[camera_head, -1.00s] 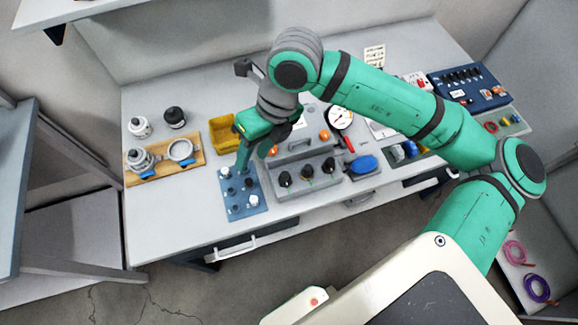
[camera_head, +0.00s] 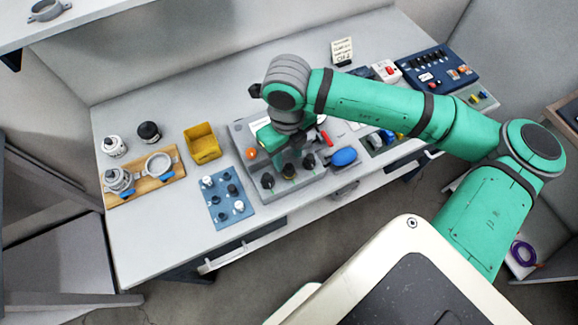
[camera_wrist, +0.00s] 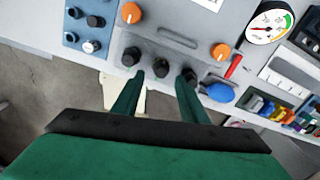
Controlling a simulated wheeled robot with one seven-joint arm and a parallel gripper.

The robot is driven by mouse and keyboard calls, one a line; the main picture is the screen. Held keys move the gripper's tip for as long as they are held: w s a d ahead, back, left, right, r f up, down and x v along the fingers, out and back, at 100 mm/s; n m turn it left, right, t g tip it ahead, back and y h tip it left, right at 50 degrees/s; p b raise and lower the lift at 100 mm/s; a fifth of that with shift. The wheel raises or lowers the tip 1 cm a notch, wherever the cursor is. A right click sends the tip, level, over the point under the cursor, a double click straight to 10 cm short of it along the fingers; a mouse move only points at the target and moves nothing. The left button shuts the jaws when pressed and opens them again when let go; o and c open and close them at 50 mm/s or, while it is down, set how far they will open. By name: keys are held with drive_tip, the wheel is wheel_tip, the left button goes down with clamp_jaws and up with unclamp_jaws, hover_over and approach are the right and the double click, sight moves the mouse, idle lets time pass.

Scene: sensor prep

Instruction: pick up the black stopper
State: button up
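Three black stopper-like pieces stand in a row on the front of a grey block; the middle one (camera_head: 289,172) is partly behind my gripper. In the wrist view the middle black piece (camera_wrist: 161,67) shows between and beyond my fingertips. Several more dark pieces and a few white ones stand on a blue rack (camera_head: 219,218) left of the block. I cannot tell which dark piece is the named stopper. My gripper (camera_wrist: 160,82) is open, with nothing seen held. In the head view my gripper (camera_head: 288,158) is over the grey block, its fingertips unclear.
The grey block (camera_head: 300,185) carries orange knobs (camera_head: 251,154). A blue oval object (camera_head: 344,157) sits at its right. A yellow bin (camera_head: 202,144), a wooden board (camera_head: 143,186) and two bottles are on the left. A blue switch panel (camera_head: 437,68) stands far right. The front-left table is clear.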

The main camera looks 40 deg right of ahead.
sight(289, 165)
drive_tip(key=shift+d+f, duration=0.2)
drive_tip(key=shift+f, duration=2)
clamp_jaws()
drive_tip(key=shift+r, duration=0.1)
drive_tip(key=shift+r, duration=0.6)
drive_tip(key=s+d+r, duration=0.5)
drive_tip(key=s+r, duration=0.6)
drive_tip(key=s, duration=0.2)
drive_tip(key=shift+r, duration=0.3)
